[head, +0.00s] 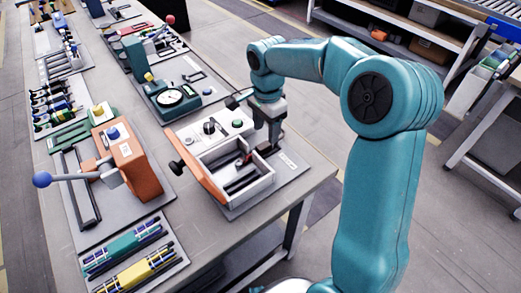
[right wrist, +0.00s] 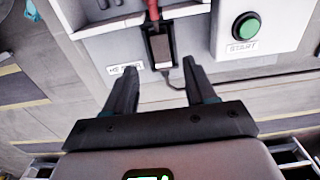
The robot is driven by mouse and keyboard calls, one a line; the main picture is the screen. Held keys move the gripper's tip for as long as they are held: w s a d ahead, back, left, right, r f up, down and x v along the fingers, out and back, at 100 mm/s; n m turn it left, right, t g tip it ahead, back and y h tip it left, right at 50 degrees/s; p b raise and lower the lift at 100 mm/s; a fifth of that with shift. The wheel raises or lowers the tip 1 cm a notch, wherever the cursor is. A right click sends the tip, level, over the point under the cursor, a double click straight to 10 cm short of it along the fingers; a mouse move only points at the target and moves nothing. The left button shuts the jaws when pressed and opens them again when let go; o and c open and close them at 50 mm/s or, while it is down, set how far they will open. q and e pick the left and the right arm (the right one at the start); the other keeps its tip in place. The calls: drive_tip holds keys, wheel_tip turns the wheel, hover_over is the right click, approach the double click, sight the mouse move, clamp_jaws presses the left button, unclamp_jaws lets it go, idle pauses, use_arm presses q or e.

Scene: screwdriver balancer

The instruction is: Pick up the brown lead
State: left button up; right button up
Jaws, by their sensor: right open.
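My right gripper (head: 268,143) points down over the right side of a white-and-grey box (head: 264,185) on the bench. In the right wrist view the right gripper (right wrist: 160,76) is open, with nothing between its fingers. Ahead of the fingertips, a reddish-brown piece (right wrist: 152,10) runs into a dark rectangular holder (right wrist: 160,46) on the box. It looks apart from both fingers. A thin dark cable lies beside the holder. I cannot tell for sure which of these is the brown lead. My left gripper is out of view.
The box has a green START button (right wrist: 246,27) close to the right finger's side. An orange press (head: 130,155) with a blue-knobbed lever stands left of the box. A green dial device (head: 170,95) stands behind it. The bench's right edge is near the gripper.

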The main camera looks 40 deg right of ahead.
sight(265, 144)
wheel_tip(265, 144, down, 6)
drive_tip(key=shift+w, duration=0.1)
drive_tip(key=shift+a+r, duration=0.1)
drive_tip(key=shift+c, duration=1.3)
clamp_jaws()
